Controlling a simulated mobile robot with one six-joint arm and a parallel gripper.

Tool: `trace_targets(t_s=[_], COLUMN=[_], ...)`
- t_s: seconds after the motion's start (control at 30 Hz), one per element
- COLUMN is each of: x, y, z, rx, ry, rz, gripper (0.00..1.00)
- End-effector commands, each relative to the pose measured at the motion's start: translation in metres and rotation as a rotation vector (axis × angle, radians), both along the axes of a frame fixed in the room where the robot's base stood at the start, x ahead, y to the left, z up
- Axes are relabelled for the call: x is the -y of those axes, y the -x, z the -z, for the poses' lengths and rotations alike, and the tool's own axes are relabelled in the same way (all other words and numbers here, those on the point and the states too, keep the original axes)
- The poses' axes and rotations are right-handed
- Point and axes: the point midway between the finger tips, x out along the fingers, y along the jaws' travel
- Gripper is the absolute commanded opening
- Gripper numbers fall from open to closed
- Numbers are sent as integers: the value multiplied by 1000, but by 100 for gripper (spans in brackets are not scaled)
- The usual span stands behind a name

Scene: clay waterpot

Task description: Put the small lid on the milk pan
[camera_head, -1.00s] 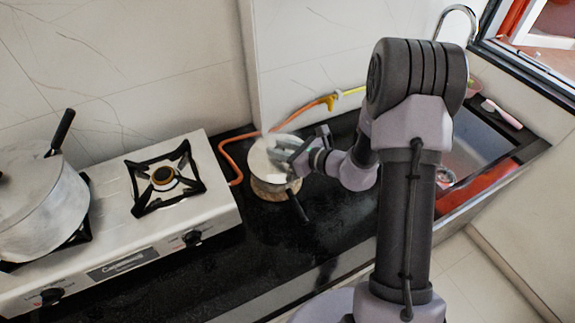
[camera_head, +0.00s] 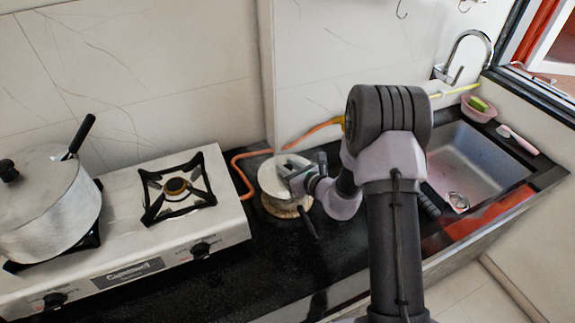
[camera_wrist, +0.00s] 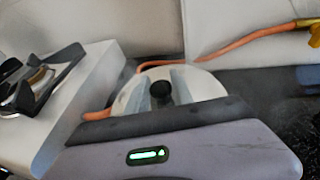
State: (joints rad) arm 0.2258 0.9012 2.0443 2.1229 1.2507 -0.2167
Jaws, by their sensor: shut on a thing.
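The small lid (camera_head: 270,174) is pale and round, with a black knob that shows in the wrist view (camera_wrist: 160,92). My gripper (camera_head: 292,172) is shut on the lid's knob, with one finger on each side of it in the wrist view. The lid covers the top of the milk pan (camera_head: 281,209) on the dark counter. The pan's black handle (camera_head: 308,223) points toward the front. I cannot tell whether the lid rests on the rim or is held just above it. The pan is hidden under the lid in the wrist view.
A white gas stove (camera_head: 120,250) stands to the left, with an empty burner (camera_head: 176,187) and a large lidded pot (camera_head: 45,205). An orange hose (camera_head: 243,180) runs behind the pan along the wall. A sink (camera_head: 475,165) lies to the right.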

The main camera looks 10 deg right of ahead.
Motion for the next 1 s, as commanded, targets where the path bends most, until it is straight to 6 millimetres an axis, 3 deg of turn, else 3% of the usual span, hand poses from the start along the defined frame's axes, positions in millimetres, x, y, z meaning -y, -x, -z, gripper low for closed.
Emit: trace_targets(t_s=[1.0], x=[0], y=[0], z=[12], rx=[1], ry=[0], rz=[0], gripper=[0])
